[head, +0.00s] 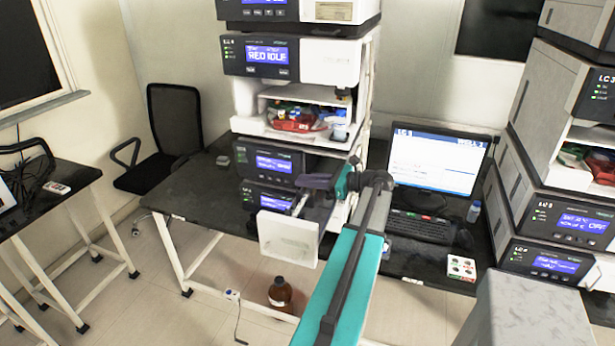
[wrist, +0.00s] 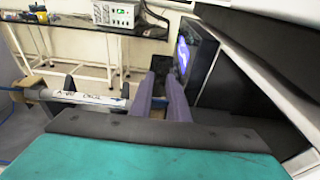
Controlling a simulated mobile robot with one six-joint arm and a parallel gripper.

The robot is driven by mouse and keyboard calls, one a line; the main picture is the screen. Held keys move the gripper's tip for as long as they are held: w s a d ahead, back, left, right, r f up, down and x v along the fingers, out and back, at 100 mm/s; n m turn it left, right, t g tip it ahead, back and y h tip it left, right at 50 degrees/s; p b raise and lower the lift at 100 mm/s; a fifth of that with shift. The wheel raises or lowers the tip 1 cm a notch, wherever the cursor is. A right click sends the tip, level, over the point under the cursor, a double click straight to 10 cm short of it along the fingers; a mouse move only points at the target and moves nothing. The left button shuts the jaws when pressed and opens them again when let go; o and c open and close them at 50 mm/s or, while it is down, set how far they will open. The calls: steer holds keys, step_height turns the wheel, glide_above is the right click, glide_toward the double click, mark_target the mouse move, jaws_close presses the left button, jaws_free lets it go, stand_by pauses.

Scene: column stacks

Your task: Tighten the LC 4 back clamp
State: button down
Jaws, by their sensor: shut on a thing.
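In the wrist view a pale column (wrist: 88,98) with handwriting on it lies crosswise, with upright dark holders (wrist: 70,84) near its ends. My gripper (wrist: 160,84) points forward with its two purple fingers at the column's right end. They are shut on a brownish end fitting (wrist: 158,112), mostly hidden between them. I cannot tell whether this is the back clamp. In the head view my gripper (head: 316,181) is beside the middle stack's lower unit (head: 267,202), whose white door (head: 288,238) stands open. The clamps are too small to tell there.
A screen (wrist: 190,52) stands close right of my fingers in the wrist view. A brown bottle (head: 280,294) stands below the bench.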

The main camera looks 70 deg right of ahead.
steer(key=g+p, duration=0.1)
steer(key=p, duration=0.1)
steer(key=w+g+p, duration=0.1)
steer(key=g+p, duration=0.1)
steer(key=shift+f+g+p, duration=0.45)
steer(key=shift+g+p, duration=0.35)
steer(key=shift+g, duration=0.3)
steer(key=c, duration=1.7)
jaws_free()
steer(key=shift+f+t+b, duration=0.1)
steer(key=shift+t+b, duration=0.2)
steer(key=shift+b, duration=0.25)
